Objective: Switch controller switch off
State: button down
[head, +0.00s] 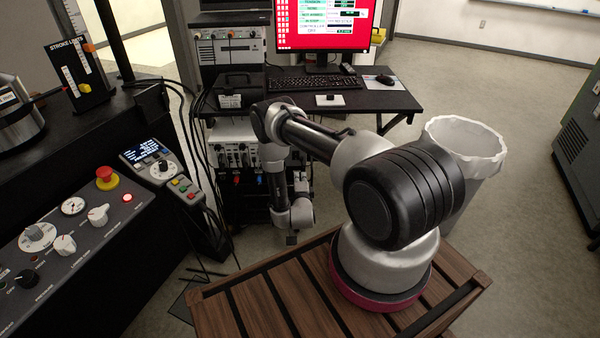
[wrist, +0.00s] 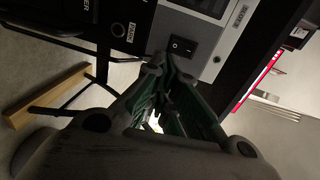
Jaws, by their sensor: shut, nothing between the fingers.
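A black rocker switch (wrist: 182,46) sits on a light grey panel (wrist: 205,40) at the top middle of the wrist view. Which way the rocker is tipped is too small to tell. My gripper (wrist: 167,66) is shut and empty, its fingertips pointing up the picture just below the switch. Whether they touch it I cannot tell. In the head view my gripper (head: 291,238) hangs low, above the slatted platform's far edge and in front of the equipment under the desk. The switch cannot be made out there.
The black desk (head: 375,100) holds a red-screened monitor (head: 322,22), keyboard (head: 315,84) and mouse (head: 384,79). Cables (head: 203,145) hang to its left. A control console (head: 75,240) stands at left and a white bin (head: 472,150) at right. Floor (head: 530,110) is clear at right.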

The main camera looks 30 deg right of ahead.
jog(key=v, duration=0.2)
jog(key=f+v, duration=0.1)
jog(key=v, duration=0.1)
jog(key=shift+s+a, duration=0.15)
jog(key=shift+s, duration=0.25)
dwell(1.0)
